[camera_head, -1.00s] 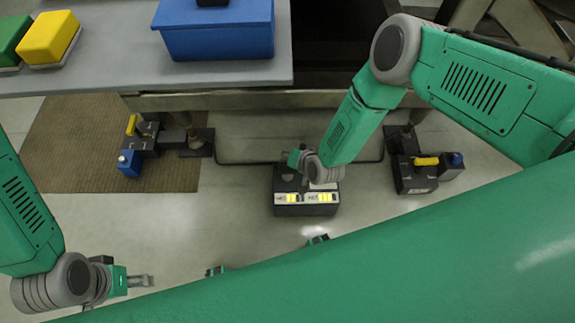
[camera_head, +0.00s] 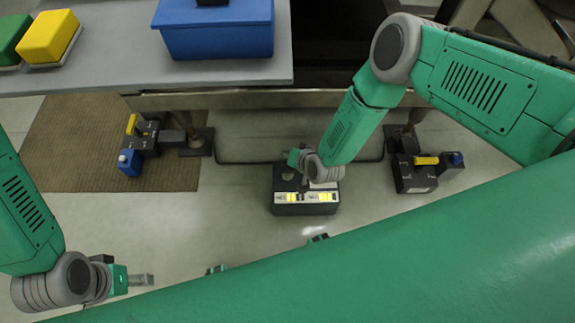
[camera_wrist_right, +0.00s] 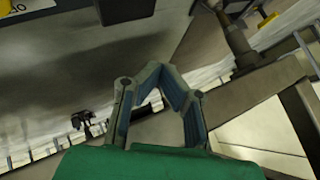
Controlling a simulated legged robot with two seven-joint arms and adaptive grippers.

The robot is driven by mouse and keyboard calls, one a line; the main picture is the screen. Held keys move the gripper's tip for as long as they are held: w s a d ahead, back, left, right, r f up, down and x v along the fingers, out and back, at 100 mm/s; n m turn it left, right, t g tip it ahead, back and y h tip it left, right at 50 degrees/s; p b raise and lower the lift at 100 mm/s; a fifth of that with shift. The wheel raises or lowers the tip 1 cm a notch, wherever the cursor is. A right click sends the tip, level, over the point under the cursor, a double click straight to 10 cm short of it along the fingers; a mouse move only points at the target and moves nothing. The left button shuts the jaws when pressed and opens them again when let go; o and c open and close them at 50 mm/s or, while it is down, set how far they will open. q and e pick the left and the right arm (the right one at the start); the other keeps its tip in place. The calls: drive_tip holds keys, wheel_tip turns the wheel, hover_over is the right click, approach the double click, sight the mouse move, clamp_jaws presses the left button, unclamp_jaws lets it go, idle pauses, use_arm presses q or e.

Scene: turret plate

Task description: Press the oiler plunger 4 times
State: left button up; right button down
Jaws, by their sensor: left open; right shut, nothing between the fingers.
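A dark box (camera_head: 305,209) with white labels and yellow marks stands on the floor in the middle of the head view. My right gripper (camera_head: 294,157) is over its back part, and my wrist hides some of its top. I cannot make out a plunger for certain. In the right wrist view my right gripper (camera_wrist_right: 163,72) is shut and empty, its fingertips together. My left gripper (camera_head: 148,280) is open and empty at the lower left, well away from the box.
Dark units with yellow and blue parts stand on the left (camera_head: 143,150) and the right (camera_head: 415,175). A grey table (camera_head: 120,75) with a blue box (camera_head: 215,35) and a yellow block (camera_head: 48,38) lies behind. Floor between the left unit and the dark box is clear.

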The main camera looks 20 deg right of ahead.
sight(288, 167)
idle(0.6)
wheel_tip(288, 167, up, 4)
drive_tip(key=shift+f+p, duration=0.15)
drive_tip(key=shift+p, duration=0.85)
wheel_tip(288, 167, down, 9)
drive_tip(key=b, duration=0.7)
drive_tip(key=shift+b, duration=0.3)
idle(0.5)
drive_tip(key=shift+f+b, duration=0.3)
